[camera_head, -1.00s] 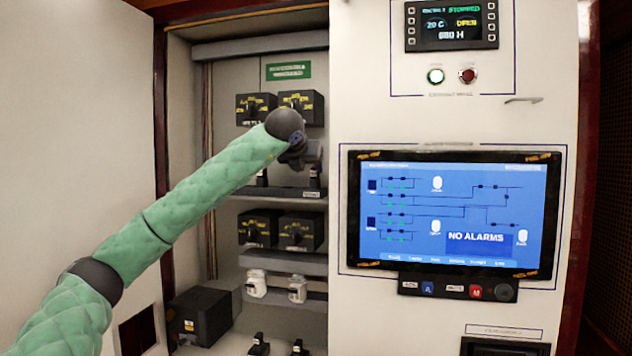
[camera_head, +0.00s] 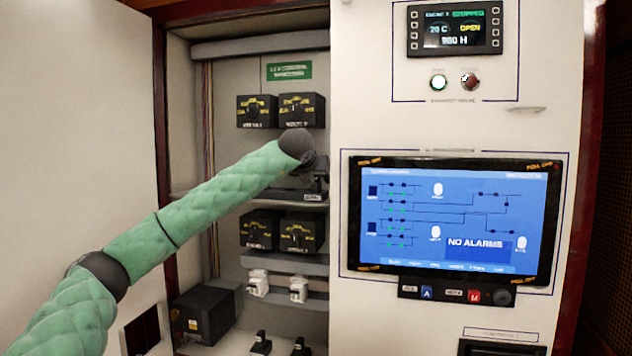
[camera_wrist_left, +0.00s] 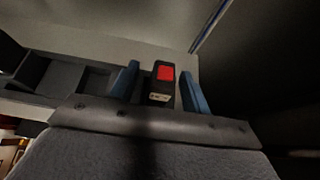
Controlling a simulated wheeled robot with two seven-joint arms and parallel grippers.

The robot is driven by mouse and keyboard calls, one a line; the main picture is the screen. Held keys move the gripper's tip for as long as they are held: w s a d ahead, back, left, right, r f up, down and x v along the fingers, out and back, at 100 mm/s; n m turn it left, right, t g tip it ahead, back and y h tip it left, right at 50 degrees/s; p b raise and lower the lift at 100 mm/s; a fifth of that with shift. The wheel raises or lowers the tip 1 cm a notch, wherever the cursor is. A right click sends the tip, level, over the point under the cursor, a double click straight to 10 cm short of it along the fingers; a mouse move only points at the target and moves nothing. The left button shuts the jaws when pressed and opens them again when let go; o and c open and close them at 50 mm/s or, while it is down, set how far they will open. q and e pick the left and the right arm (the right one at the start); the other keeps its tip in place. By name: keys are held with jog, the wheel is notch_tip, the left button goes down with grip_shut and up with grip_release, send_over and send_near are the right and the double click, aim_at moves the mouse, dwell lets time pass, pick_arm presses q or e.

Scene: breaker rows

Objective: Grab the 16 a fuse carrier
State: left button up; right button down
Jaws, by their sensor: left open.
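In the left wrist view, a black fuse carrier (camera_wrist_left: 155,88) with a red face and a small pale label stands between my left gripper's fingers. The label is too small to read, so I cannot tell its rating. My left gripper (camera_wrist_left: 160,72) is open, one blue finger on each side of the carrier, with visible gaps. In the head view the left gripper (camera_head: 320,172) is at the middle shelf of the open cabinet, largely hidden by my wrist. The carrier there is hidden too. My right gripper is not in view.
Black rotary switch boxes (camera_head: 299,109) sit above, and more (camera_head: 301,232) below the middle shelf. White devices (camera_head: 298,289) and black handles (camera_head: 261,343) are lower. A panel with a blue screen (camera_head: 455,220) closes off the right side. The cabinet door (camera_head: 80,130) stands at the left.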

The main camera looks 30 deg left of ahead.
pick_arm(q)
jog(key=shift+f, duration=0.1)
jog(key=shift+w, duration=0.1)
jog(key=shift+c, duration=0.5)
grip_shut()
